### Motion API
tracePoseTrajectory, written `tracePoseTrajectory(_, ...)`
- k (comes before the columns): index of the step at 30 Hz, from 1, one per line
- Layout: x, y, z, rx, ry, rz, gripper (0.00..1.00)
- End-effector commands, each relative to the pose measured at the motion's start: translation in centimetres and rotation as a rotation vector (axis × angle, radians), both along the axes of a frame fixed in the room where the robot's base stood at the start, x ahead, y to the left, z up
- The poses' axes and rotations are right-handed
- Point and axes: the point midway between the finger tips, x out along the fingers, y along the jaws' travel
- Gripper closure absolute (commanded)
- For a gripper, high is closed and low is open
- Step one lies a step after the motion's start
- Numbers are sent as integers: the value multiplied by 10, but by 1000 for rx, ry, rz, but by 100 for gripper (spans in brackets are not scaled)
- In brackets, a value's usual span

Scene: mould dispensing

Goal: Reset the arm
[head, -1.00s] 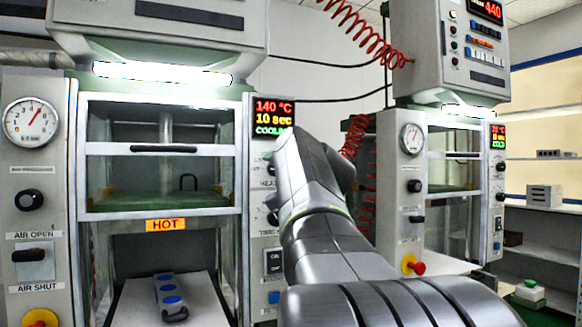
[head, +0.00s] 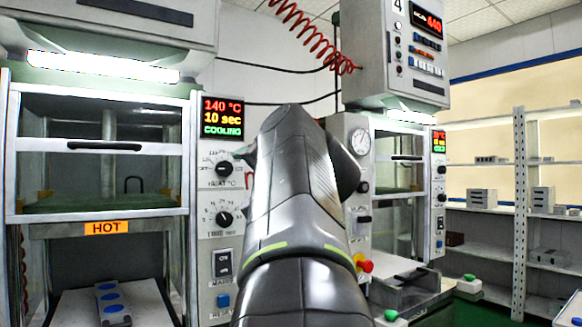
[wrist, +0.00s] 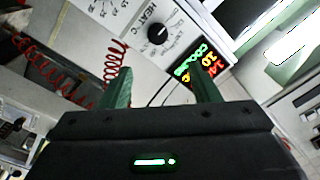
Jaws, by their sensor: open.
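My gripper (wrist: 163,88) shows in the wrist view with its two green fingers apart and nothing between them. Behind the fingers are a press control panel with a dial and a lit display, and a red coiled hose. In the head view my arm rises through the middle of the picture, and the gripper itself is hidden behind the arm's upper link.
The near press, with a HOT label (head: 106,228) and a display (head: 222,118) reading 140 °C and COOLING, stands at the left. A second press (head: 360,140) stands to the right. A red coiled hose (head: 310,38) hangs above. Shelves (head: 520,200) with grey blocks line the right wall.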

Motion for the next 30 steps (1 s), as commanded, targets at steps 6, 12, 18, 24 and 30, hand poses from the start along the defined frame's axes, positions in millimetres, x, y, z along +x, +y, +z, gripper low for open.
tracePoseTrajectory(6, 2, 1, 0, 0, 1, 1, 44)
tracePoseTrajectory(12, 16, 11, 0, 0, 5, 4, 44)
tracePoseTrajectory(18, 46, 34, 1, -1, 6, 6, 44)
tracePoseTrajectory(24, 79, 56, 1, -2, 7, 4, 44)
tracePoseTrajectory(30, 103, 72, 1, -1, 7, 4, 44)
